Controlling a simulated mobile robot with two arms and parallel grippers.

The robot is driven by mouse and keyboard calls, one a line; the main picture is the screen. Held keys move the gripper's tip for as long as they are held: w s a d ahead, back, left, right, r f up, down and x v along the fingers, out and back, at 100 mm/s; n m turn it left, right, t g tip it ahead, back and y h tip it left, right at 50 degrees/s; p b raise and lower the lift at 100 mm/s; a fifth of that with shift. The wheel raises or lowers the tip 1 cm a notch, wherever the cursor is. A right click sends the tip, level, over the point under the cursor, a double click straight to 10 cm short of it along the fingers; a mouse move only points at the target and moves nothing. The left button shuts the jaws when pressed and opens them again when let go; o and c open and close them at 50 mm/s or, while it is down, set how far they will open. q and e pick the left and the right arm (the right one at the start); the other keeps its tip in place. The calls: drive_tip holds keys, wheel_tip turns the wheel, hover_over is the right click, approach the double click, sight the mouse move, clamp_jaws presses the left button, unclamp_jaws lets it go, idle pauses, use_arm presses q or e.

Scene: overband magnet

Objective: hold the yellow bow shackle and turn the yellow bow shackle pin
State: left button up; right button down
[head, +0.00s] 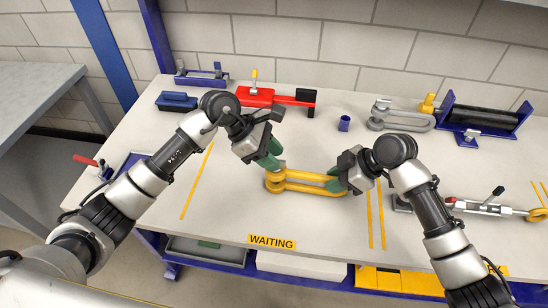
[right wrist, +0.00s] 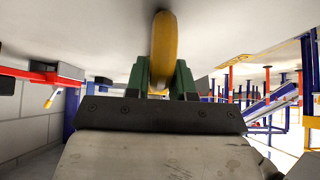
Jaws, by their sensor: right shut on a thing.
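The yellow bow shackle (head: 312,190) lies across the white bench top with its bow end at the right and its pin end at the left. My right gripper (head: 334,182) is shut on the bow at the right end. The right wrist view shows the yellow bow (right wrist: 163,50) between its green fingers (right wrist: 160,78). My left gripper (head: 271,163) is at the pin end, its green fingers just above the yellow bow shackle pin (head: 275,182). The fingers partly hide the pin's upper end. I cannot tell whether they touch it or are closed.
A "WAITING" label (head: 272,242) is at the bench's front edge. A red tool (head: 262,97) and a small blue cup (head: 344,123) stand behind the shackle. A grey shackle (head: 402,120) lies at back right. A toggle clamp (head: 490,207) lies at right. Yellow lines mark the bench.

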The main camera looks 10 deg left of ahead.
use_arm(q)
drive_tip(key=shift+x, duration=0.8)
clamp_jaws()
idle(1.0)
